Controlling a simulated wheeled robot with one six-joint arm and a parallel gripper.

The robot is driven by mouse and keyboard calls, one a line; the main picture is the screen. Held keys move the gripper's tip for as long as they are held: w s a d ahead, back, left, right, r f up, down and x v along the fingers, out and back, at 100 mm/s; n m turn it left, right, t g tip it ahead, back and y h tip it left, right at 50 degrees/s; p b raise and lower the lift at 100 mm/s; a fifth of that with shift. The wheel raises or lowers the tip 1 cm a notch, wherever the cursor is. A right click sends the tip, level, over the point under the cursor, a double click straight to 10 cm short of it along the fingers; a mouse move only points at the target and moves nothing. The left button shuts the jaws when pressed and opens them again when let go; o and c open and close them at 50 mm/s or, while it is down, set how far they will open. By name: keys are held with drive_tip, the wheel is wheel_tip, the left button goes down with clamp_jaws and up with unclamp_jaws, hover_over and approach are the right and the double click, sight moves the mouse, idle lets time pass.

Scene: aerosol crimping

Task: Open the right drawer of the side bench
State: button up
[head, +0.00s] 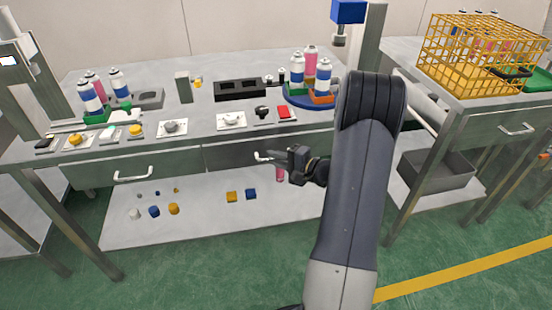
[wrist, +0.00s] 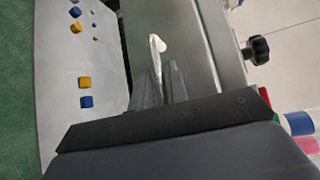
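The bench in front of me has two drawers under its top. The right drawer (head: 232,157) looks closed, its front in line with the left one. Its pale bar handle (head: 262,156) shows at my gripper (head: 277,157); the gripper hides the handle's right part. In the wrist view, the fingers of my gripper (wrist: 164,84) point at the drawer front (wrist: 195,50), and the handle (wrist: 157,46) rises just beyond and between the fingertips. I cannot tell whether the fingers press on the handle.
The left drawer's handle (head: 133,175) is free. Aerosol cans, a blue turntable (head: 298,98) and small switches stand on the bench top. Loose blocks (head: 232,196) lie on the lower shelf. A second bench at right bears a yellow wire cage (head: 470,60) and has a drawer handle (head: 516,131).

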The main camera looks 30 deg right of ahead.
clamp_jaws()
